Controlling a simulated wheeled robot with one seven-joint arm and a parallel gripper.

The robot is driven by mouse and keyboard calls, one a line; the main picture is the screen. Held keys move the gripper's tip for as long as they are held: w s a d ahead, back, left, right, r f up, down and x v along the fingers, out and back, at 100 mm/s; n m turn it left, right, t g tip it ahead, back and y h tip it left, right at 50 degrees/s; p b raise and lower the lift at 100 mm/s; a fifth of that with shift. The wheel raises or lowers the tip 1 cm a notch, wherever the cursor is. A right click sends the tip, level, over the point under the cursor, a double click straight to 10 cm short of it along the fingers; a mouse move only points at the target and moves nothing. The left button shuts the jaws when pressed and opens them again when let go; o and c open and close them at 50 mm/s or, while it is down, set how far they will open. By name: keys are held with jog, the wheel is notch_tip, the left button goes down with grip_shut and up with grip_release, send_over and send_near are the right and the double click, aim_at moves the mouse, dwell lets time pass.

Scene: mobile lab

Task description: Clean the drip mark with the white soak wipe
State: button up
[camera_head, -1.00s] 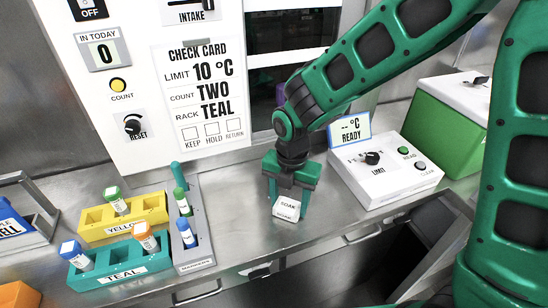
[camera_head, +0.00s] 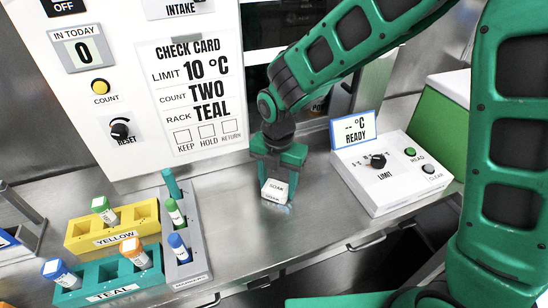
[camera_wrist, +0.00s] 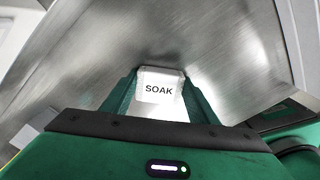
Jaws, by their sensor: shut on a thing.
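The white soak wipe (camera_head: 275,192) is a small white block marked SOAK. My gripper (camera_head: 276,180) is shut on it and points down at the steel counter, between the racks and the white reader box. The wipe is at or just above the counter; I cannot tell whether it touches. The wrist view shows the wipe (camera_wrist: 160,88) between my two green fingers, its label facing the camera. I cannot make out a drip mark in either view; the wipe and gripper may cover it.
The reader box (camera_head: 384,194) stands right of my gripper. A grey rack (camera_head: 199,246), a yellow rack (camera_head: 76,242) and a teal rack (camera_head: 100,276) hold tubes at left. The check-card panel (camera_head: 130,160) rises behind. Steel counter (camera_head: 250,235) in front is bare.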

notch_tip(320, 180, up, 3)
jog(key=shift+f, duration=0.2)
jog(key=shift+a+r, duration=0.1)
jog(key=shift+r, duration=2.7)
